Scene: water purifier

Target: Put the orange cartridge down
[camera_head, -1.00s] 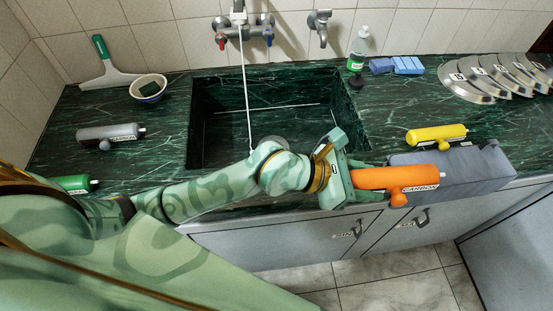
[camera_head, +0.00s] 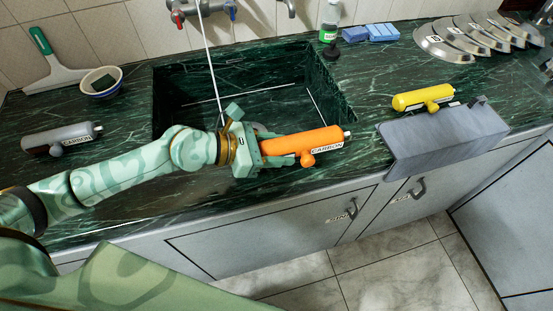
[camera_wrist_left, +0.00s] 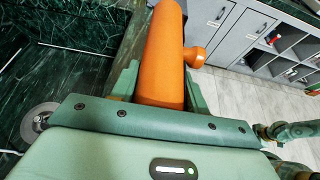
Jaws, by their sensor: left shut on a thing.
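The orange cartridge (camera_head: 303,142), with a CARBON label and a side knob, is held by my left gripper (camera_head: 262,152). The gripper is shut on its left end, and the cartridge points right over the front edge of the sink. In the left wrist view the orange cartridge (camera_wrist_left: 162,55) sits between the jaws (camera_wrist_left: 158,88) and extends away from them. Whether it touches the counter (camera_head: 350,160) is hard to tell.
A grey holder (camera_head: 440,140) hangs at the counter's front edge, with a yellow cartridge (camera_head: 422,97) behind it. A grey cartridge (camera_head: 60,138) lies at left. The sink (camera_head: 170,85) is behind my arm. Bare counter lies between sink and holder.

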